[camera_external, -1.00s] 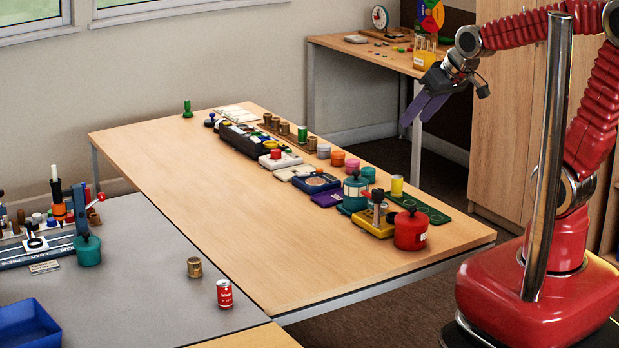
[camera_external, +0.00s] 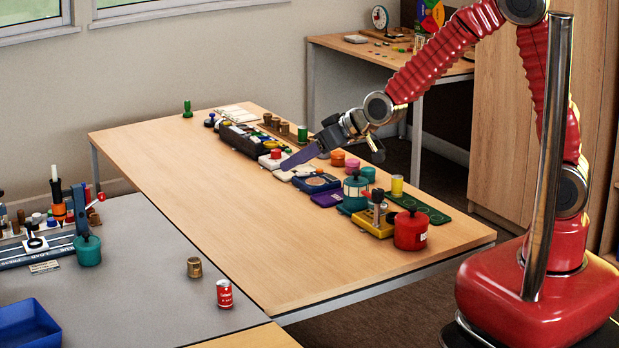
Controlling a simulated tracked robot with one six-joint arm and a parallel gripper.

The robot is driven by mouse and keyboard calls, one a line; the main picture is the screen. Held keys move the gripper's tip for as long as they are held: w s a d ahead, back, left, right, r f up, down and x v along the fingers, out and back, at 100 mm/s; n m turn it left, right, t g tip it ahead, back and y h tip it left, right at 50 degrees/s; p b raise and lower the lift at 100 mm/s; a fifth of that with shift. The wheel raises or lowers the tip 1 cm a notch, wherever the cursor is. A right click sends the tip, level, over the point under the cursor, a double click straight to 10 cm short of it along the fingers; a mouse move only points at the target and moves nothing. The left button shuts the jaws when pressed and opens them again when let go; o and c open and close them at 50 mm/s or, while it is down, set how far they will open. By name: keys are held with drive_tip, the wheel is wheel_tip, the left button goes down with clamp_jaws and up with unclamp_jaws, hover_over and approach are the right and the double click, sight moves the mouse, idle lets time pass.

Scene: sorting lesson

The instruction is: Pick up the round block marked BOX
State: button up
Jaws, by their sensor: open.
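A red round block (camera_external: 410,233) with a dark knob on top stands upright near the right front edge of the wooden table. A small white label shows on its right side, too small to read surely. My gripper (camera_external: 291,163), with purple-grey fingers, is over the row of objects farther back and left of the red block, well apart from it. The fingers point down and left above the white pieces. They overlap in this view, and nothing shows held between them. The gripper is open.
A yellow stand (camera_external: 373,224) is just left of the red block, and a teal pot (camera_external: 355,190) is behind it. A green tray (camera_external: 424,209) lies behind the block. The left half of the wooden table (camera_external: 210,190) is clear. A red can (camera_external: 224,294) stands on the grey table.

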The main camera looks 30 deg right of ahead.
drive_tip(key=s+a+f+n+y, duration=0.1)
drive_tip(key=a+f, duration=0.7)
drive_tip(key=a, duration=0.3)
drive_tip(key=n+t+y, duration=0.1)
drive_tip(key=n+y, duration=0.1)
approach(196, 260)
drive_tip(key=v, duration=0.3)
drive_tip(key=shift+s+a+r, duration=0.15)
drive_tip(key=shift+s+r, duration=0.05)
drive_tip(key=shift+w, duration=0.1)
drive_tip(key=shift+x, duration=4.3)
drive_tip(key=shift+f+x, duration=0.2)
drive_tip(key=shift+x, duration=2.35)
